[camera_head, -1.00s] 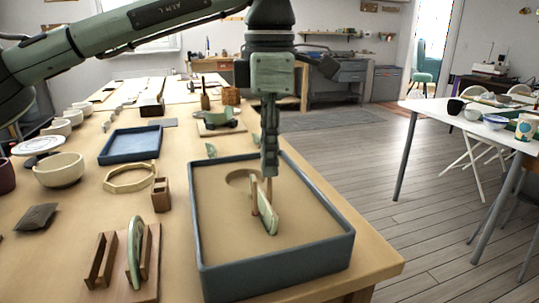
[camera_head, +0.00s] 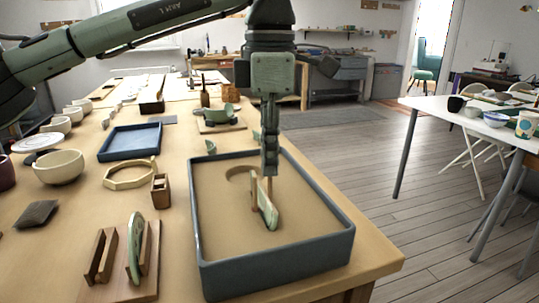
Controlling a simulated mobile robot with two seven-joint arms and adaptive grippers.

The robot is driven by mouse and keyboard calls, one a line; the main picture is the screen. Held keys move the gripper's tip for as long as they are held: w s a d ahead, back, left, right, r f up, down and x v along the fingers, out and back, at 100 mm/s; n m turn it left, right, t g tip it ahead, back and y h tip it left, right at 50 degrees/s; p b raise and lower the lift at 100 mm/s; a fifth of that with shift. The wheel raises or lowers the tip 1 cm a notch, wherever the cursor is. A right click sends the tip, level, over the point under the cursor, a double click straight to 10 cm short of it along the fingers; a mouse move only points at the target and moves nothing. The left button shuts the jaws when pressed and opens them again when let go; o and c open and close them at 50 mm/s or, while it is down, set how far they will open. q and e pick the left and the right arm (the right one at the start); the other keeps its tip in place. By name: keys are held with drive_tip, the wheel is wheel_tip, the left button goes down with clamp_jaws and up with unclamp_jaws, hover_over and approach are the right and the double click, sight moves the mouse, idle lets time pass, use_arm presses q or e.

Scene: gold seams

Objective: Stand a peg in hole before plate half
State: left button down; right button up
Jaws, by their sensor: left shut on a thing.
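My left gripper (camera_head: 269,172) points straight down over the blue-rimmed tray (camera_head: 320,264) and is shut on a thin wooden peg (camera_head: 269,187). The peg hangs upright just below the fingertips, close beside a pale green plate half (camera_head: 268,212). The plate half stands on edge in the tray's tan filling. Another wooden peg (camera_head: 254,187) stands upright at its left side. The held peg's lower end is hidden or merges with the plate half, so I cannot tell whether it is in a hole. My right gripper is not in view.
A wooden slotted rack (camera_head: 100,258) holding another green piece (camera_head: 135,252) stands at front left. The tray's right side is clear.

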use_arm(q)
drive_tip(key=shift+f+b, duration=0.85)
drive_tip(key=shift+f, duration=0.55)
idle(0.8)
idle(0.5)
drive_tip(key=c, duration=1.6)
unclamp_jaws()
drive_tip(key=shift+o, duration=0.2)
drive_tip(key=o, duration=0.4)
drive_tip(key=shift+o, duration=0.2)
drive_tip(key=shift+r, duration=0.15)
drive_tip(key=shift+r+p, duration=2.25)
drive_tip(key=shift+r, duration=0.65)
